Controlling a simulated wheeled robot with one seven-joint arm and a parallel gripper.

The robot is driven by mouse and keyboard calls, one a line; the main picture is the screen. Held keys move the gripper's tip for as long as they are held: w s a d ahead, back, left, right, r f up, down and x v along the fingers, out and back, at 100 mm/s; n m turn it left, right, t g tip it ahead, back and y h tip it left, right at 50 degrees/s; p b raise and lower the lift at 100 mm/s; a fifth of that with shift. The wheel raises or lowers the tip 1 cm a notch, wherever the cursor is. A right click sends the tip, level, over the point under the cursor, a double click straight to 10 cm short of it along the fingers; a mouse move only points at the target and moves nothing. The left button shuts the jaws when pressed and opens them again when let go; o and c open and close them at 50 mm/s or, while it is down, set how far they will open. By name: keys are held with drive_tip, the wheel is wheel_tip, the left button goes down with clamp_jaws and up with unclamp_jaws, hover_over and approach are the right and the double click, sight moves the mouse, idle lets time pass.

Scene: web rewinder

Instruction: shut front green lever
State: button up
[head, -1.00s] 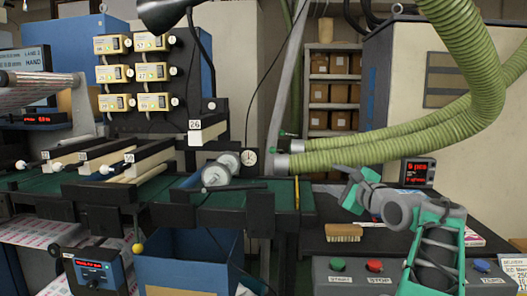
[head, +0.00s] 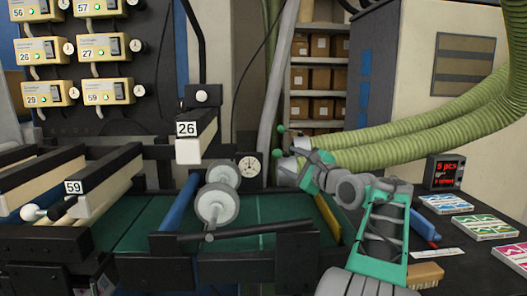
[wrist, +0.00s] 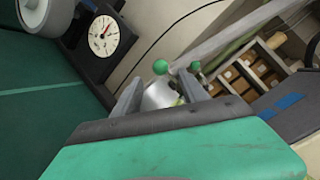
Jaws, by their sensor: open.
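Two green-knobbed levers sit at the metal ends of the green hoses (head: 420,140). In the wrist view one green knob (wrist: 160,67) looks larger and nearer, probably the front lever, and a second green knob (wrist: 195,66) is to its right. In the head view one green knob (head: 280,129) shows above my gripper (head: 293,158); the front lever is hard to separate from the fingers there. In the wrist view my gripper (wrist: 160,82) is open, with a silver hose end (wrist: 160,96) seen between its fingers. I cannot tell whether it touches anything.
A dial gauge (head: 249,166) and grey rollers (head: 217,204) stand left of my gripper. A yellow bar (head: 328,217) lies below it. A brush (head: 426,275), a red display (head: 444,172) and colored cards (head: 487,226) are on the dark table at right.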

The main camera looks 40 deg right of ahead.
sight(280, 155)
drive_tip(key=w, duration=0.2)
drive_tip(key=w+p, duration=0.1)
drive_tip(key=w, duration=0.2)
drive_tip(key=w+d, duration=0.1)
drive_tip(key=w, duration=0.1)
drive_tip(key=shift+w+p, duration=0.35)
drive_tip(key=shift+w, duration=0.05)
drive_tip(key=shift+c, duration=0.2)
clamp_jaws()
idle(0.7)
drive_tip(key=shift+r, duration=0.1)
